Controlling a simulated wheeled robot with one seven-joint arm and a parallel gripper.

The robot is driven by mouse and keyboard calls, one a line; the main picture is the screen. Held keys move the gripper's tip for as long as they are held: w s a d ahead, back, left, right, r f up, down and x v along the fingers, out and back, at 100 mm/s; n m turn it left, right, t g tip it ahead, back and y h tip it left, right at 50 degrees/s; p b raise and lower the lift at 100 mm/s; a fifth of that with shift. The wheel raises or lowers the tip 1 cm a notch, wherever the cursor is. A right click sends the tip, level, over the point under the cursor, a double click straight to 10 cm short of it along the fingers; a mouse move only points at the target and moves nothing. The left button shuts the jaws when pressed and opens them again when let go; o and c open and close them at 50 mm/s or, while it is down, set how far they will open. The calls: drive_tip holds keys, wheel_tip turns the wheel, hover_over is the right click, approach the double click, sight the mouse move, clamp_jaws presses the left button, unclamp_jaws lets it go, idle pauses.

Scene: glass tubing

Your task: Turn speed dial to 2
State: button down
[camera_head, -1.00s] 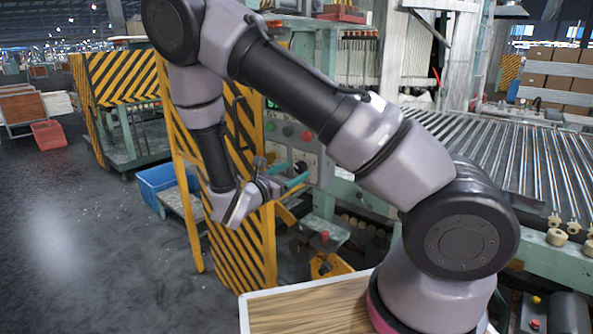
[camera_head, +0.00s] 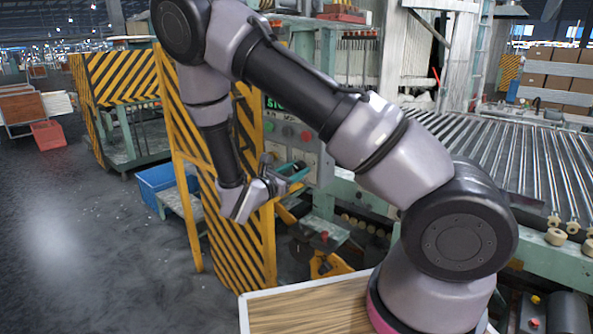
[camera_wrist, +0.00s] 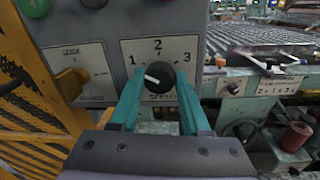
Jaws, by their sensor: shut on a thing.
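The speed dial (camera_wrist: 158,78) is a round black knob on a white plate marked 1, 2 and 3 in the wrist view. Its white pointer line aims left and slightly up, near the 1 side; the 2 is straight above the knob. My gripper (camera_wrist: 160,76) has its two teal fingers on either side of the knob, shut on it. In the head view my gripper (camera_head: 293,172) is at the front of the grey control panel (camera_head: 300,136), and the dial itself cannot be made out there.
A yellow knob (camera_wrist: 72,83) sits on the panel left of the dial. Another black dial (camera_wrist: 240,128) is at the lower right. A yellow-and-black striped guard (camera_head: 240,255) stands close beside my forearm. A roller conveyor (camera_head: 520,165) lies to the right.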

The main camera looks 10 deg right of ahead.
drive_tip(key=m, duration=0.5)
drive_tip(key=shift+f+m, duration=0.1)
drive_tip(key=shift+m, duration=0.2)
drive_tip(key=m, duration=0.6)
drive_tip(key=shift+h, duration=0.4)
drive_tip(key=shift+m, duration=0.3)
drive_tip(key=shift+c, duration=1.8)
unclamp_jaws()
drive_tip(key=v, duration=1.1)
